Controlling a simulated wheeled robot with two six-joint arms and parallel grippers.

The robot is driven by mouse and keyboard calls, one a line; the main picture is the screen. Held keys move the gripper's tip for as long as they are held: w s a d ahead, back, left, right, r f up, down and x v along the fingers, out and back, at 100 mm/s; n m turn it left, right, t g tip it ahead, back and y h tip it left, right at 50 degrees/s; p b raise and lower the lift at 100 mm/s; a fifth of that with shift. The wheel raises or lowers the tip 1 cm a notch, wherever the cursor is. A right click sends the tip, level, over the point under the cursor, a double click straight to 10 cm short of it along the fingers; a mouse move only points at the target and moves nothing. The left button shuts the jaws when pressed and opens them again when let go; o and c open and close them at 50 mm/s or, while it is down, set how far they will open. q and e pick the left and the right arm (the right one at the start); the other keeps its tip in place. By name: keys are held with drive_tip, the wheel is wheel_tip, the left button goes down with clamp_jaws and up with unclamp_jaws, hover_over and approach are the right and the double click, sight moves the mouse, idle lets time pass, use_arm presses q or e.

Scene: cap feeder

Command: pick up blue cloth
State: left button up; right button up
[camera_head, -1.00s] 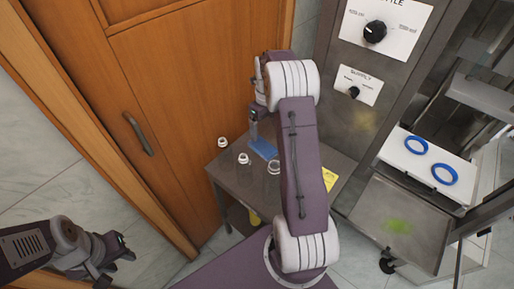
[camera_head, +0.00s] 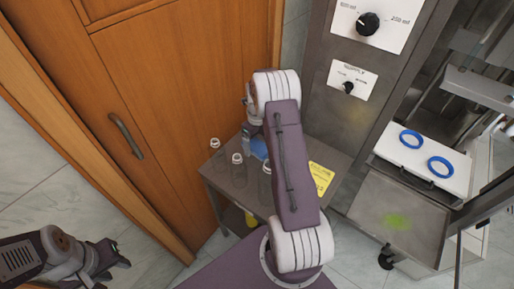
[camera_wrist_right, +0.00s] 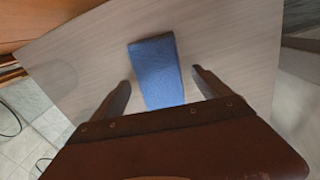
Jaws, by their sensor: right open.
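The blue cloth (camera_head: 259,149) lies folded on the small grey table (camera_head: 226,187), near its back edge, partly hidden by my right arm in the head view. In the right wrist view the cloth (camera_wrist_right: 156,72) is a narrow blue strip between and ahead of the two fingers. My right gripper (camera_wrist_right: 162,84) is open and empty above the table, with a finger to either side of the cloth; I cannot tell the exact height. In the head view it is mostly hidden behind its arm. My left gripper (camera_head: 122,259) hangs at the lower left, away from the table.
Three clear bottles with white tops, one of them here (camera_head: 238,170), stand left and in front of the cloth. A yellow note (camera_head: 321,178) lies at the table's right. A wooden door (camera_head: 165,90) is behind; a metal machine (camera_head: 345,120) with knobs stands right.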

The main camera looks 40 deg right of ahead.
sight(257, 145)
drive_tip(key=shift+f, duration=0.1)
drive_tip(key=c, duration=1.4)
drive_tip(key=shift+r, duration=0.55)
drive_tip(key=shift+c, duration=0.2)
wheel_tip(257, 145, up, 3)
drive_tip(key=shift+f, duration=0.1)
drive_tip(key=s+d+r, duration=0.2)
drive_tip(key=s+r, duration=0.5)
drive_tip(key=s, duration=0.4)
drive_tip(key=shift+s+d, duration=0.2)
drive_tip(key=shift+d, duration=0.1)
drive_tip(key=shift+r, duration=0.1)
